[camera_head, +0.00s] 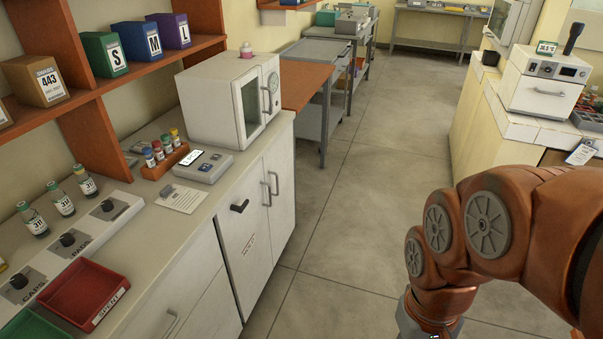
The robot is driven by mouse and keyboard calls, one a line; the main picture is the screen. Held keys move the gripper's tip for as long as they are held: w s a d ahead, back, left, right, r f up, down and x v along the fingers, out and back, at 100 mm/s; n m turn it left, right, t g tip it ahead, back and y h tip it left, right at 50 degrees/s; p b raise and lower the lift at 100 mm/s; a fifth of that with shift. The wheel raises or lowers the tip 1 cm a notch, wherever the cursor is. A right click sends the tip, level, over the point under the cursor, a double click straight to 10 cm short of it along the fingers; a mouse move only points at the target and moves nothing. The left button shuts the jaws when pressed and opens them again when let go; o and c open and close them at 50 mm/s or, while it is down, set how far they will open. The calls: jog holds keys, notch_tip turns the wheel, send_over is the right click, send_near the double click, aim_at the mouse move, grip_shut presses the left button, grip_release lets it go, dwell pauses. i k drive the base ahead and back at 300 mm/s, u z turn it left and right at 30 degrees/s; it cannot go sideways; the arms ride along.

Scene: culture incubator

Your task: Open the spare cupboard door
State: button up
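Under the left counter, a white cupboard door (243,250) carries a dark handle (240,206) near its top and a small label (248,243) too small to read surely. To its right is another white door (281,190) with a grey vertical bar handle (274,183). Both look closed. I cannot tell from the lettering which one is the spare cupboard. My orange arm comes in at the lower right, with clear floor between it and the doors. My gripper's fingers are below the picture edge and do not show.
A white incubator (215,100) stands on the counter (225,178) above the doors. Red-brown shelves with boxes are at the left, a red tray (82,293) at the lower left. Grey tables stand further back. A right-hand bench (468,115) bounds the clear grey floor (350,200).

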aim_at(278, 163)
jog(key=u, duration=0.05)
jog(key=i, duration=0.65)
jog(key=u, duration=0.75)
jog(key=i, duration=0.45)
jog(key=u, duration=0.4)
